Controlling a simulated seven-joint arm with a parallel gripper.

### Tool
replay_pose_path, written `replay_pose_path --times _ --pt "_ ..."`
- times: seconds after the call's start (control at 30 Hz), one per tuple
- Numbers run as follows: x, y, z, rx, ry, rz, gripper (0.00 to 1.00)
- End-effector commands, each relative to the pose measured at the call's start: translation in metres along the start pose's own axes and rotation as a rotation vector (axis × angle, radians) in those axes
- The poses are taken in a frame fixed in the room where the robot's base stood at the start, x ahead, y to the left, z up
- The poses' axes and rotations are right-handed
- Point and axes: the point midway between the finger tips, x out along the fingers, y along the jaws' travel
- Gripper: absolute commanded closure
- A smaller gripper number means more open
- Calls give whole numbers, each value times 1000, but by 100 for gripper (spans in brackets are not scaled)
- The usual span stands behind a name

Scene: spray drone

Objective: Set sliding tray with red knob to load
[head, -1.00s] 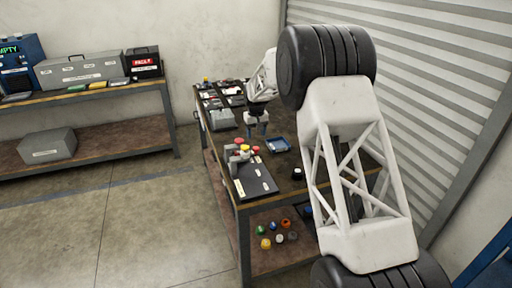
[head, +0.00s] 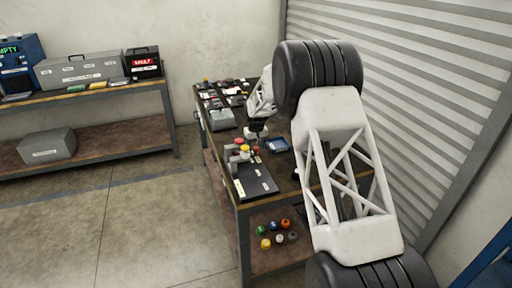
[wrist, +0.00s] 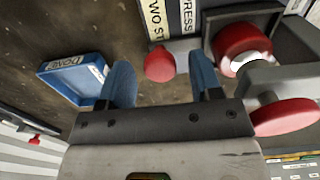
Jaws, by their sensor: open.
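A dark fixture board (head: 262,185) with labels lies on the workbench. At its far end is a grey press (head: 238,155) with several red knobs. In the wrist view a small round red knob (wrist: 160,64) sits between the blue fingertips of my gripper (wrist: 161,72), apart from both. The gripper is open and empty. Two larger red parts, a cylinder (wrist: 246,46) and a round handle (wrist: 285,117), are right of the right finger. In the head view my gripper (head: 256,145) is low over the fixture. The tray under the knob is mostly hidden, so its position cannot be told.
A blue tray marked DONE (wrist: 75,76) lies left of the left finger; it also shows in the head view (head: 278,145). The grey press arm (wrist: 270,84) stands close on the right. A grey box (head: 221,119) stands farther back on the bench.

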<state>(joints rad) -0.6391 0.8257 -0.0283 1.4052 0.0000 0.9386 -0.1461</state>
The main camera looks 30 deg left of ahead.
Motion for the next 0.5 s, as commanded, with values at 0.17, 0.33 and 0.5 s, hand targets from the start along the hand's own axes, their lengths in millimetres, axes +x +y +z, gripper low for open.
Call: replay_pose_path --times 0.17,0.33,0.5 --pt "0 0 0 0 0 0 47" --pt "0 0 0 0 0 0 73" --pt "0 0 0 0 0 0 100"
